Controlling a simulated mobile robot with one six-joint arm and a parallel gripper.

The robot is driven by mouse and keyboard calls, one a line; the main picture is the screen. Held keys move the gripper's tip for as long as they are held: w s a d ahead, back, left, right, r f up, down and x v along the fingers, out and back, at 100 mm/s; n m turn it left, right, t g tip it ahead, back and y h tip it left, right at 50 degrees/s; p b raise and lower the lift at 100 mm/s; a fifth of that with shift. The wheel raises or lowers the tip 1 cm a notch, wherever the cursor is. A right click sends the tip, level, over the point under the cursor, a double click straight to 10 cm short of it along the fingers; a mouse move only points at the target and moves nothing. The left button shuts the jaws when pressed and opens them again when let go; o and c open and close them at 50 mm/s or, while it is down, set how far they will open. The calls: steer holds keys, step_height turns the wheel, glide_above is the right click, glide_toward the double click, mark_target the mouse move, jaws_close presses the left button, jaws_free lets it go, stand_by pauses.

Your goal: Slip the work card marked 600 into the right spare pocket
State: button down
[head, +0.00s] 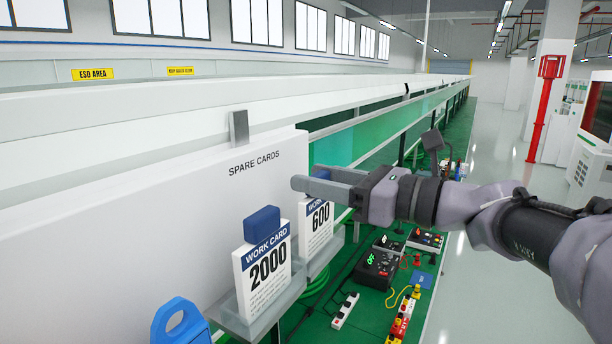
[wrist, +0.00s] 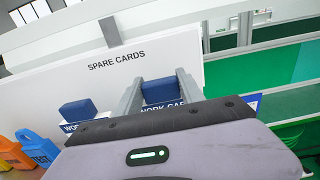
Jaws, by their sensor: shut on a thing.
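The work card marked 600 (head: 319,224) is white with a blue header and a blue grip block on top. My gripper (head: 308,176) is shut on that block, which shows between the fingers in the wrist view (wrist: 158,92). The card hangs upright in front of the white SPARE CARDS board, at its right end. Its lower edge is close to the grey ledge (head: 262,325); I cannot tell whether it sits in a pocket. The work card marked 2000 (head: 266,270) stands upright to its left at the ledge. The pockets themselves are mostly hidden by the cards.
The white board (head: 120,220) rises behind the cards, with a grey metal clip (head: 239,129) on its top edge. A blue handled tag (head: 180,325) is at the lower left. An orange tag (wrist: 12,153) shows in the wrist view.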

steer(key=shift+f, duration=0.1)
steer(key=c, duration=0.7)
jaws_free()
steer(key=shift+o, duration=0.2)
